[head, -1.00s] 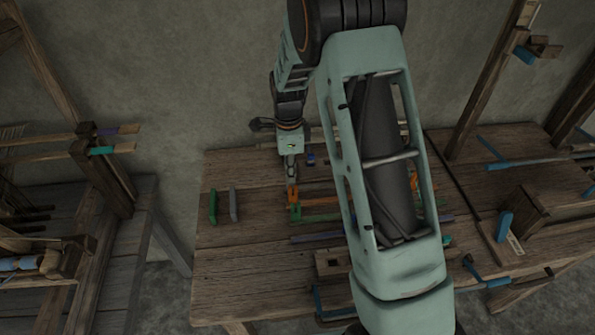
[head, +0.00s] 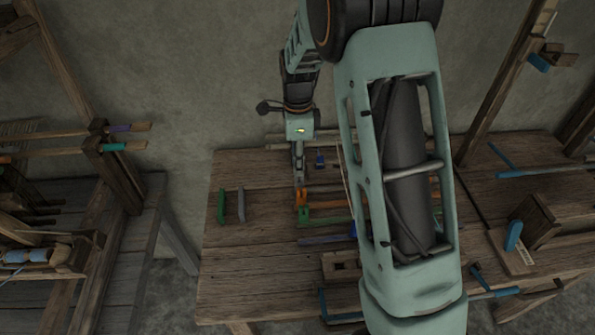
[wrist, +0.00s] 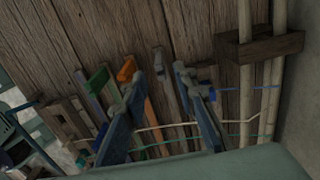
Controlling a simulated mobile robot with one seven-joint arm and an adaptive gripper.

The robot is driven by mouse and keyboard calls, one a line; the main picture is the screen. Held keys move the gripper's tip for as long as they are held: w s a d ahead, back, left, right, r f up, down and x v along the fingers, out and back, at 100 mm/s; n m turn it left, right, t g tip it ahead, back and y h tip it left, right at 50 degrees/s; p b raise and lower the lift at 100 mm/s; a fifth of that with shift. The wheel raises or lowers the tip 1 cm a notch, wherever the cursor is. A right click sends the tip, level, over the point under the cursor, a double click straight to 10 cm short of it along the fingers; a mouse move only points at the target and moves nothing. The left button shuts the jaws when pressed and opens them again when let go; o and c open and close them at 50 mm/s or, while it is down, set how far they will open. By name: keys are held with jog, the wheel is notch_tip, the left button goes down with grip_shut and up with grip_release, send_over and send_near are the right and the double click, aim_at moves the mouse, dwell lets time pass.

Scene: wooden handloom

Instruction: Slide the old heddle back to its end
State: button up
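Several heddle bars lie side by side on the wooden table. One has an orange end (head: 302,197) and one a green end (head: 304,215); both ends also show in the wrist view, orange (wrist: 126,70) and green (wrist: 98,80). A plain grey-brown bar (wrist: 159,64) shows beside them, in the gap between my fingers. I cannot tell for certain which bar is the old heddle. My gripper (head: 299,184) points down at the left ends of these bars. In the wrist view its fingers (wrist: 160,100) are apart with nothing visibly clamped. My arm hides the bars' right parts.
A green block (head: 221,207) and a grey block (head: 241,205) stand on the table (head: 255,265) to the left. Pale threads (wrist: 165,126) cross the bars. Long rods run through a wooden bracket (wrist: 262,47) near the wall. The table's front left is clear.

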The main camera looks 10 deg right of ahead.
notch_tip(320, 180, up, 7)
dwell(0.3)
jog(key=shift+s, duration=0.15)
dwell(1.1)
